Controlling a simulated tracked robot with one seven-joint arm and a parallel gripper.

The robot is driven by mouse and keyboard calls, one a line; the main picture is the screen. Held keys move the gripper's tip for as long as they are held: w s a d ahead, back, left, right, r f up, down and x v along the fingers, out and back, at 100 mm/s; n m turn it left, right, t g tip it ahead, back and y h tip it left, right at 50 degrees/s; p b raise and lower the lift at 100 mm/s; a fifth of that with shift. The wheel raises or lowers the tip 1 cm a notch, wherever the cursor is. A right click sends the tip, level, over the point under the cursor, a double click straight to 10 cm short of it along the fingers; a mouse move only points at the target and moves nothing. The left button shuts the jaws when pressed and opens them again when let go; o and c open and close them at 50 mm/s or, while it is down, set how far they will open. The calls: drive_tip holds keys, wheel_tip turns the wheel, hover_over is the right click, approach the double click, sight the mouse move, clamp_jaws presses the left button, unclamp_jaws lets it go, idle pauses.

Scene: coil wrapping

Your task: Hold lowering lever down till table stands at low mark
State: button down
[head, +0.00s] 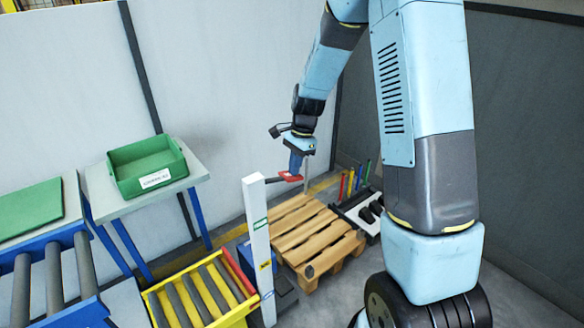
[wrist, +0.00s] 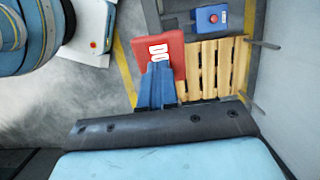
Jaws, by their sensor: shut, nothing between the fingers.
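The lowering lever's red paddle (head: 290,177) sticks out to the right of a white post (head: 259,245). In the wrist view the red paddle (wrist: 172,55) shows white lettering, partly covered by my fingers. My gripper (head: 295,168) is shut and empty, pointing down with its blue fingertips at the paddle. It also shows in the wrist view (wrist: 158,68), over the paddle's lower left part. I cannot tell whether the tips press on it. The yellow-framed roller table (head: 160,303) stands low, left of the post. The post carries small coloured marks; which one the table matches is unclear.
A wooden pallet (head: 318,236) lies behind and right of the post. A blue box with a red button (wrist: 212,18) shows beyond the paddle. A green bin (head: 148,167) sits on a side table at left. Coloured upright pieces (head: 351,182) stand beyond the pallet.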

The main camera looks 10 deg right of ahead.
drive_tip(key=shift+s+f, duration=0.35)
drive_tip(key=w+d+v, duration=0.1)
drive_tip(key=v, duration=1.3)
drive_tip(key=shift+w+r, duration=0.15)
drive_tip(key=shift+w, duration=0.05)
drive_tip(key=s+d+r+n+t+h, duration=0.1)
drive_tip(key=s+d+r+n+t, duration=0.15)
drive_tip(key=s+r+n, duration=0.65)
drive_tip(key=s+d+r+n+t, duration=0.1)
drive_tip(key=s+r+t, duration=0.1)
drive_tip(key=s, duration=0.8)
drive_tip(key=s+d+r+n+t+h, duration=0.1)
drive_tip(key=s+r+n+t, duration=0.1)
drive_tip(key=s, duration=0.8)
drive_tip(key=shift+d+r+n, duration=0.2)
drive_tip(key=shift+r+n, duration=0.05)
drive_tip(key=shift+n, duration=0.05)
drive_tip(key=shift+s, duration=0.1)
